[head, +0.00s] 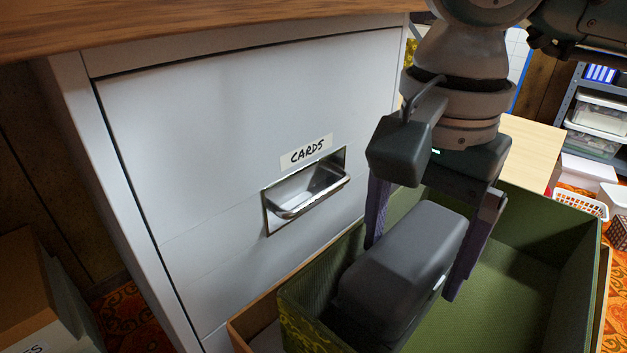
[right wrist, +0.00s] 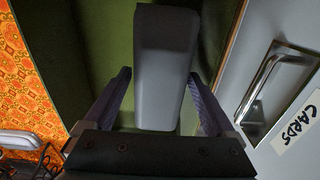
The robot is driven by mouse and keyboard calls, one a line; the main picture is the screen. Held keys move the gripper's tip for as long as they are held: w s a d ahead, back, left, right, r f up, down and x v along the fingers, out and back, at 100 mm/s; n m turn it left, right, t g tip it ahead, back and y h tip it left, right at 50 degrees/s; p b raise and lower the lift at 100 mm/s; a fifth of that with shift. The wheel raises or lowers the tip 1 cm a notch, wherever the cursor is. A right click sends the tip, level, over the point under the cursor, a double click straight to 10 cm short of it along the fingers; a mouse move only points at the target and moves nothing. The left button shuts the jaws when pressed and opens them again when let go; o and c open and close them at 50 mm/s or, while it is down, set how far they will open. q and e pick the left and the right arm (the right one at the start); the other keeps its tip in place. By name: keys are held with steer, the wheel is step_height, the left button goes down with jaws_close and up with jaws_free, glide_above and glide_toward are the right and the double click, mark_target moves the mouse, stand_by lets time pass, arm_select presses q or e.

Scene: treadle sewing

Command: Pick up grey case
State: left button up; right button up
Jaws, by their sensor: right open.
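The grey case (head: 402,268) is a dark, rounded box inside an open green box (head: 521,291), near that box's left side. My right gripper (head: 408,270) is open and points down, with one finger on each side of the case. In the right wrist view the case (right wrist: 164,66) lies between the two open fingers (right wrist: 163,98), with a gap visible at each side. Whether the fingers touch the case cannot be told. The case's lower part is partly hidden by the green box's near corner. My left gripper is not in view.
A white cabinet with a drawer labelled CARDS (head: 306,152) and a metal pull (head: 311,195) stands close to the left of the green box. A cardboard box (head: 37,290) is at lower left. Shelves with bins (head: 597,115) and a white basket (head: 581,203) stand at right.

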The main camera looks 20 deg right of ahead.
step_height(320, 180, down, 3)
steer(key=shift+a+r+b, duration=0.1)
steer(key=shift+b, duration=0.35)
steer(key=shift+c, duration=0.3)
jaws_close()
